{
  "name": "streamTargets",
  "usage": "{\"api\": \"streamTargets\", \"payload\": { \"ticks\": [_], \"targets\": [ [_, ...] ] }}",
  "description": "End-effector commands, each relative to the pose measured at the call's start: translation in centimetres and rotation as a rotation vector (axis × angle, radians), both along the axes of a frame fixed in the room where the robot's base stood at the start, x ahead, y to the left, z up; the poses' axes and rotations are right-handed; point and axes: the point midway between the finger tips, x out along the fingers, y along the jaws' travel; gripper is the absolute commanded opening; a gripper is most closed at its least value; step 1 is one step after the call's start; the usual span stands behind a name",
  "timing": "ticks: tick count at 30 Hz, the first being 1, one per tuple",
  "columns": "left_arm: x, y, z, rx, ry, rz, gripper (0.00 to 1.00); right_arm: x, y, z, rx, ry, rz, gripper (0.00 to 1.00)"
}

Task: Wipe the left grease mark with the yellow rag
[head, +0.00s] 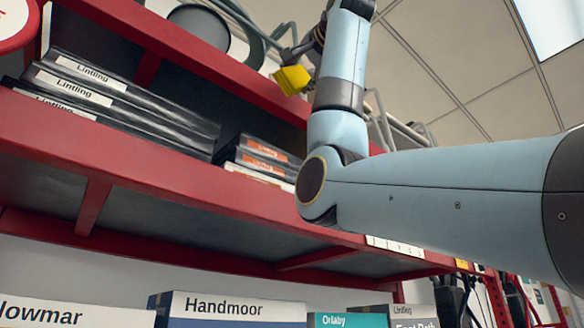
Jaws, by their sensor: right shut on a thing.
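The yellow rag (292,80) is held up near the top middle of the head view, by the upper red shelf. My right gripper (296,62) is shut on the rag. It is partly hidden behind the rag and my own arm. I cannot make out a grease mark in this view. My left gripper does not show.
Black binders (110,92) lie stacked on the red shelf (130,149), with a smaller stack (262,158) to their right. A dark round can (199,30) stands on the top shelf. Boxes (230,308) line the bottom. The upper right is open up to the ceiling.

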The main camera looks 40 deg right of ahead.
Motion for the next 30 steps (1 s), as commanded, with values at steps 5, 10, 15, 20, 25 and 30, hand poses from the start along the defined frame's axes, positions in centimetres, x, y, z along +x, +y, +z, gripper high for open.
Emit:
{"api": "streamTargets", "payload": {
  "ticks": [5, 10, 15, 20, 25, 30],
  "targets": [
    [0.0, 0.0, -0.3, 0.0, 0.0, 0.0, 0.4, -0.8, -0.1, 0.0, 0.0, 0.0, 0.0, 0.34],
    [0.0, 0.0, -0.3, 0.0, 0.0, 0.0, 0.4, -0.8, -0.1, 0.0, 0.0, 0.0, 0.0, 0.34],
    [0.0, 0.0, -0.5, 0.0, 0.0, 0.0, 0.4, -1.1, -0.1, 0.0, 0.0, -0.001, 0.0, 0.34],
    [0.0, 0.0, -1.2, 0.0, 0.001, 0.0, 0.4, -2.4, -0.2, -0.1, -0.001, -0.003, 0.0, 0.34],
    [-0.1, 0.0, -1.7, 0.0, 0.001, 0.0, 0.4, -3.8, -0.3, -0.1, -0.001, -0.001, 0.0, 0.34],
    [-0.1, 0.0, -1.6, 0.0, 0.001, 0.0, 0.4, -3.8, -0.3, 0.0, -0.001, -0.001, 0.0, 0.34]
  ]
}}
